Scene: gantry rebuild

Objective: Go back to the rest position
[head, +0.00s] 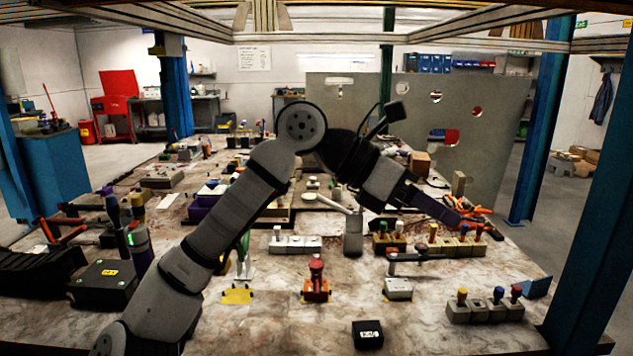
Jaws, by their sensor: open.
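My arm rises from the lower left, bends at an elbow high in the middle of the head view, and reaches down to the right. My gripper (457,217) is at its end, above the right part of the cluttered table (250,325). Its jaws are open, and I see nothing held between them. The gap between gripper and these things cannot be judged from this one view.
A red-knobbed fixture (316,283) and a small black box (368,335) stand at the front. A block with coloured knobs (485,310) is at the front right. A grey perforated panel (490,150) stands behind. Blue posts (540,120) flank the table.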

